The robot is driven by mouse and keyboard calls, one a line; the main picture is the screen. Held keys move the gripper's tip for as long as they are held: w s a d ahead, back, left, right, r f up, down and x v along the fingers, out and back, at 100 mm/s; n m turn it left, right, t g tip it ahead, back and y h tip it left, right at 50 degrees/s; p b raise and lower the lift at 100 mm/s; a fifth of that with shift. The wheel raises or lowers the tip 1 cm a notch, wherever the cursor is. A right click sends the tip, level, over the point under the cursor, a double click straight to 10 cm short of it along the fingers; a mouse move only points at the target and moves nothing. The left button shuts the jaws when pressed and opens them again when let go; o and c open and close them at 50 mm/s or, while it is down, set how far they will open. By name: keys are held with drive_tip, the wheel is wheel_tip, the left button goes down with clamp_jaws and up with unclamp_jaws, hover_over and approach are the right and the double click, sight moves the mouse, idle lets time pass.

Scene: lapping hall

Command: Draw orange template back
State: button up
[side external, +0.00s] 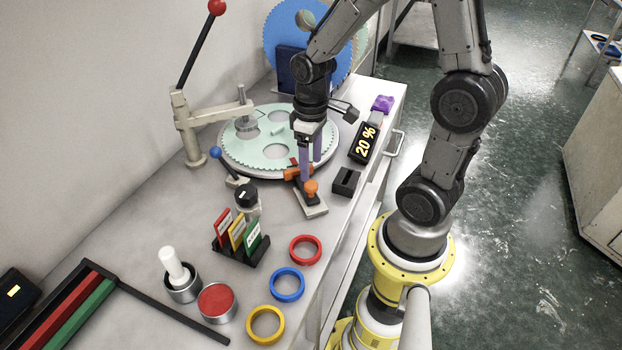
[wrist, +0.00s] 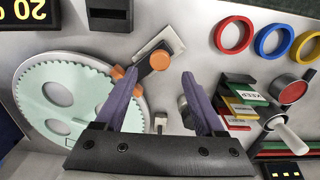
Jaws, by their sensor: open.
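The orange template (side external: 296,174) lies at the near rim of the pale-green toothed disc (side external: 252,150), at the end of a grey slide base (side external: 314,207). A round orange knob (side external: 311,187) stands on that base. In the wrist view the knob (wrist: 159,61) shows between and just beyond my fingertips. The template (wrist: 118,72) shows there partly hidden behind one finger. My gripper (side external: 311,170) is open and empty, pointing down with purple fingers close to the knob; it also shows in the wrist view (wrist: 158,75). I cannot tell whether a finger touches the template.
A clamp arm with a red-knobbed lever (side external: 187,130) stands left of the disc. A black block (side external: 347,182) and a "20 %" display (side external: 365,143) sit right of the base. Card holder (side external: 240,243) and red, blue, yellow rings (side external: 287,284) lie in front.

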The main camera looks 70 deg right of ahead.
sight(311, 184)
wheel_tip(311, 184, down, 6)
drive_tip(key=shift+r, duration=0.1)
idle(0.4)
clamp_jaws()
idle(1.2)
